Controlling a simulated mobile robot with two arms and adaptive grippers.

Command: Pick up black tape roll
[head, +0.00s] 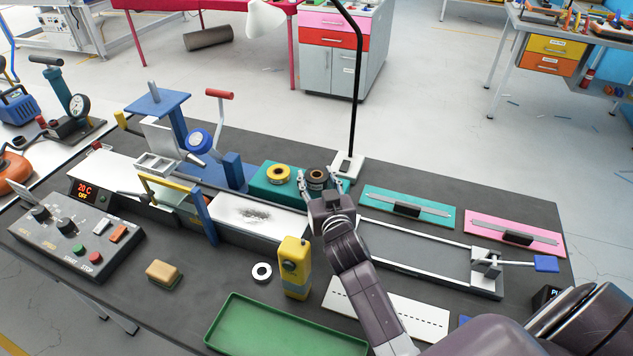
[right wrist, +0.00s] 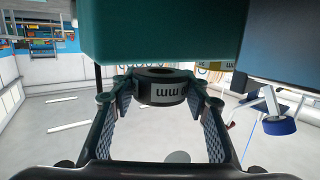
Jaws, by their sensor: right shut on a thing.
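The black tape roll (head: 317,175) is at the right end of the teal block (head: 263,188), with its brown core showing on top. My right gripper (head: 318,188) has a finger on each side of it and is shut on it. In the right wrist view the roll (right wrist: 163,92) sits between the fingertips, with a pale label facing the camera. The teal block (right wrist: 160,35) fills the top of that view. I cannot tell whether the roll still touches the block. My left gripper is not in view.
A yellow tape roll (head: 279,173) sits on the teal block, left of the black one. A yellow device (head: 294,268), a white ring (head: 262,272) and a green tray (head: 270,330) are nearer. A lamp post (head: 354,110) stands close behind my right gripper.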

